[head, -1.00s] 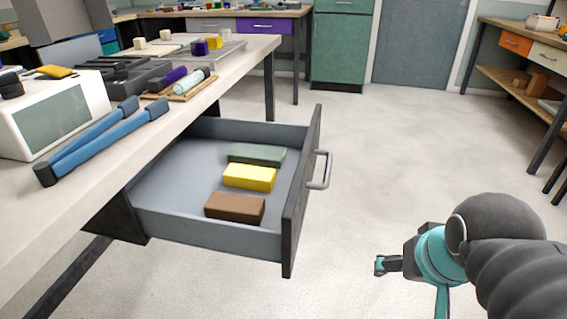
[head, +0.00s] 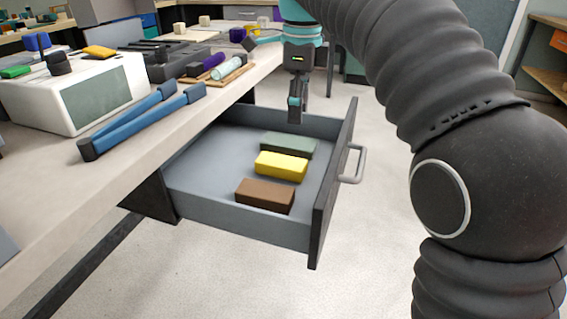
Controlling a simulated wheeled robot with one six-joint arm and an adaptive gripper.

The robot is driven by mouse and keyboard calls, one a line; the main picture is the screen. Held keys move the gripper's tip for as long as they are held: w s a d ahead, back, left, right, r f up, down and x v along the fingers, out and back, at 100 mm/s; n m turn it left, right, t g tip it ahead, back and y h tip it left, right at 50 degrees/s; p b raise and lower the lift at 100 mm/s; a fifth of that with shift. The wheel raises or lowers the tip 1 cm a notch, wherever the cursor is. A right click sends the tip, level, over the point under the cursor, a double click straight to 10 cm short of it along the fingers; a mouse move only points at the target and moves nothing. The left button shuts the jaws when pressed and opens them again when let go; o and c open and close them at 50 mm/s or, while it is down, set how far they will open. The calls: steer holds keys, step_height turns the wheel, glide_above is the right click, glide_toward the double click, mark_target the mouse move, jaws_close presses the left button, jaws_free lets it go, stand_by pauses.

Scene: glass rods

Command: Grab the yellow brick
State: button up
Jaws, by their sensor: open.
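The yellow brick (head: 281,166) lies flat in the open drawer (head: 230,226), between a green brick (head: 288,145) behind it and a brown brick (head: 265,195) in front. My gripper (head: 294,115) points down above the back part of the drawer, higher than the bricks and behind the yellow one in the picture. It is open and holds nothing. It touches none of the bricks. All of the yellow brick's top shows.
The drawer front with its handle (head: 354,164) stands at the right. The workbench (head: 58,180) on the left carries a white device (head: 70,100), blue long-handled tool (head: 140,120) and a wooden tray with cylinders (head: 215,76). My arm fills the right side.

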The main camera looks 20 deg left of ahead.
steer(key=a+m, duration=0.1)
steer(key=a, duration=0.2)
steer(key=b, duration=0.3)
glide_toward(281, 160)
steer(key=shift+m, duration=0.4)
steer(key=f, duration=0.5)
steer(key=shift+w+a+f, duration=0.1)
steer(key=shift+w+a, duration=0.05)
steer(key=shift+w, duration=0.1)
steer(key=shift+s+f+b, duration=0.15)
steer(key=shift+f+b, duration=0.6)
steer(key=shift+f, duration=1.75)
steer(key=c, duration=1.4)
